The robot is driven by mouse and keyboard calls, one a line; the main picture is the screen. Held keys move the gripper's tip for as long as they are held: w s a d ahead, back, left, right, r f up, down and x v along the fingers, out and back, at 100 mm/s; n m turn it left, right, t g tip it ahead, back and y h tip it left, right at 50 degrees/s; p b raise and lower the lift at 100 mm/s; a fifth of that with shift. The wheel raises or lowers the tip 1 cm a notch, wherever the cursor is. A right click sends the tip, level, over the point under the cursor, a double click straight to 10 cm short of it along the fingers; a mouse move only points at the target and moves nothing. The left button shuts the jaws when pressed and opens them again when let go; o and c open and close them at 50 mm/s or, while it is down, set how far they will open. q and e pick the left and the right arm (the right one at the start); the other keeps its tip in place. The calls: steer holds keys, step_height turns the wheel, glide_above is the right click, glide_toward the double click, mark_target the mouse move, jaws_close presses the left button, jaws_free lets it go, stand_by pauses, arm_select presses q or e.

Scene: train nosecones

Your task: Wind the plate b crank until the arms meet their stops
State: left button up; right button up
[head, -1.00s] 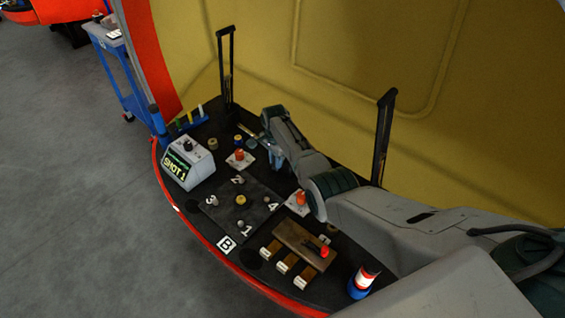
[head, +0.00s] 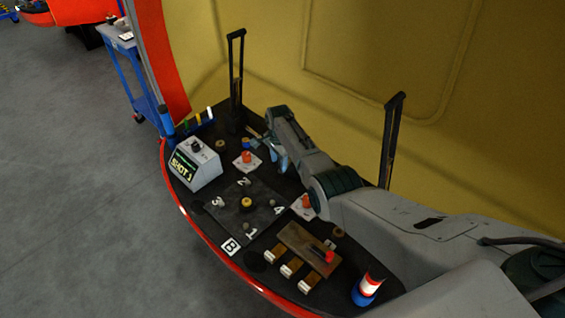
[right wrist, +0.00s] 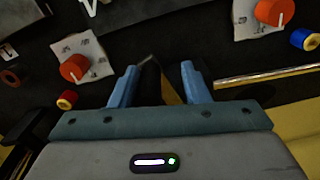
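Plate B is a dark panel (head: 228,212) with the white label B (head: 230,246), the numbers 1 to 4 and a brass knob (head: 247,203) at its middle. I cannot clearly make out a crank. My right gripper (head: 276,151) is above the bench behind the panel. In the right wrist view its blue fingers (right wrist: 158,72) stand apart, with dark bench and a yellow sliver between them; no held thing shows clearly. Two tall black arms (head: 236,75) and (head: 390,150) stand upright at the back. My left gripper is out of view.
Red knobs sit on white cards at the back (head: 246,157) and right (head: 305,203). A display box (head: 195,165) stands left. A wooden board (head: 305,247) and a red, white and blue cup (head: 368,288) are at front right. A yellow wall (head: 330,90) rises behind.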

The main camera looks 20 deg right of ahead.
steer(key=shift+o, duration=0.4)
steer(key=shift+w+a, duration=0.3)
steer(key=shift+s+d, duration=0.1)
steer(key=shift+s, duration=0.05)
steer(key=shift+d+f, duration=0.1)
step_height(320, 180, up, 11)
steer(key=shift+b, duration=0.35)
steer(key=shift+s+f, duration=0.1)
